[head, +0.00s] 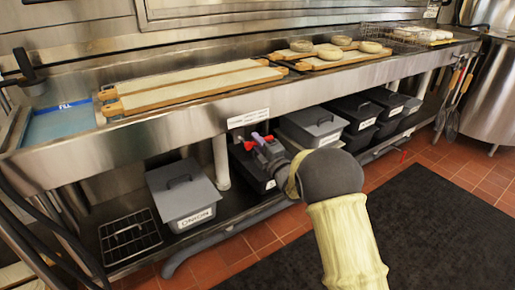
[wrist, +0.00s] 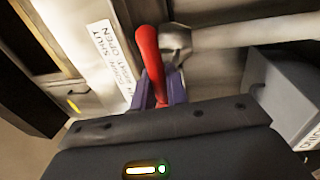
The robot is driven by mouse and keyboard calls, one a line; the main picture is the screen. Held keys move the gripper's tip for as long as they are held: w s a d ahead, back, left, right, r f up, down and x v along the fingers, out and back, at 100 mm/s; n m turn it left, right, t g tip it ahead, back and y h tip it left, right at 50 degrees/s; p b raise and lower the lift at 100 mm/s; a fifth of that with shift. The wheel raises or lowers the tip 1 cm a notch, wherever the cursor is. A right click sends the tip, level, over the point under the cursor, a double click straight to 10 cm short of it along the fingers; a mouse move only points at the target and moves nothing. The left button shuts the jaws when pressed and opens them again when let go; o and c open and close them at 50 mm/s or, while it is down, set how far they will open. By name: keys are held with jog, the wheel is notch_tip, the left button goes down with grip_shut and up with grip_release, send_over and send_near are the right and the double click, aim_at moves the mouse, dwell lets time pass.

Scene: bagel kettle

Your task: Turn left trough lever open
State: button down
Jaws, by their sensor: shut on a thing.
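The red trough lever (head: 248,146) is under the front edge of the steel trough (head: 180,122), below a white label (head: 248,118). In the wrist view the red lever (wrist: 148,60) rises from between the purple fingertips, tilted slightly left, with its lower end hidden by my gripper body. My gripper (head: 261,141) is shut on the lever in the head view. Its purple fingers (wrist: 160,88) show on both sides of the red handle in the wrist view. The valve behind the lever is mostly hidden, so I cannot tell how far it is turned.
A white vertical pipe (head: 221,161) stands left of my gripper. The lower shelf holds a grey onion bin (head: 187,195), a wire rack (head: 129,236) and several lidded bins (head: 311,126). Boards with dough (head: 190,82) lie on the trough. A black mat (head: 430,215) covers floor at right.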

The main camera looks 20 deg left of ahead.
dwell(0.3)
jog(key=c, duration=1.5)
grip_release()
jog(key=shift+o, duration=0.2)
jog(key=p+v, duration=0.2)
jog(key=v, duration=1.5)
jog(key=shift+d+f, duration=0.2)
jog(key=shift+d, duration=0.05)
